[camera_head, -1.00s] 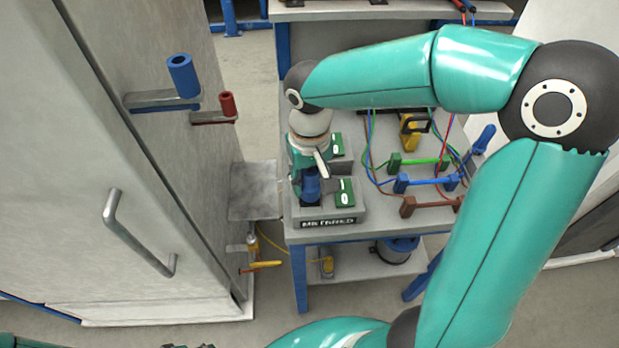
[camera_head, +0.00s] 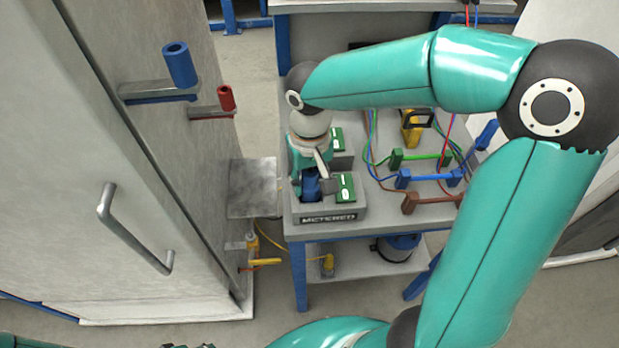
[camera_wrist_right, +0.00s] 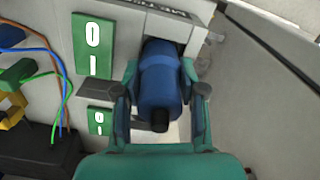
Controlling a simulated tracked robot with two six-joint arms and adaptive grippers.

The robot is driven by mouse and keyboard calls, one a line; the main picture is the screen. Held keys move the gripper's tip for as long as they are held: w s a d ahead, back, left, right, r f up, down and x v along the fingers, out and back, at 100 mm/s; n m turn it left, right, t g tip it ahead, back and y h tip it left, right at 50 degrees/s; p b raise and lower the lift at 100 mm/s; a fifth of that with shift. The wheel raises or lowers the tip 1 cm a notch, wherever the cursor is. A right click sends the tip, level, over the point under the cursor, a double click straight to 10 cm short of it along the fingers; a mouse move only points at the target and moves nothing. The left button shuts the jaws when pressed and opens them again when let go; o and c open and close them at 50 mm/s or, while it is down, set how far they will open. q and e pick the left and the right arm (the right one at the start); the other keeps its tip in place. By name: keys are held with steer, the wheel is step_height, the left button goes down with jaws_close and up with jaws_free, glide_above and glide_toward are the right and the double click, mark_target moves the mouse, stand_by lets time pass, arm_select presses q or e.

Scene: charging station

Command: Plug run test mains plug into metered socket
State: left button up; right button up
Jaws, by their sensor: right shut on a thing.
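My right gripper (camera_head: 311,188) is shut on the blue mains plug (camera_head: 310,183). The plug sits at the recess of the grey metered socket (camera_head: 345,213), whose label reads METERED. In the right wrist view the gripper (camera_wrist_right: 163,95) has a finger on each side of the blue plug (camera_wrist_right: 160,78). The plug's front end reaches into the opening of the metered socket (camera_wrist_right: 182,25); how deep its pins are is hidden. A green switch plate (camera_head: 346,187) is beside the plug on the socket. My left gripper is not clearly seen.
A second socket with a green switch (camera_head: 338,139) stands behind. Brown, blue and green connectors (camera_head: 430,178) with cables lie to the right on the bench. A grey cabinet (camera_head: 150,210) with blue and red handles (camera_head: 180,64) stands left, close to a metal plate (camera_head: 252,187).

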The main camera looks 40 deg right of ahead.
steer(key=shift+f+b, duration=0.45)
steer(key=shift+f, duration=0.15)
steer(key=o, duration=1.3)
steer(key=shift+c, duration=0.2)
step_height(320, 180, up, 12)
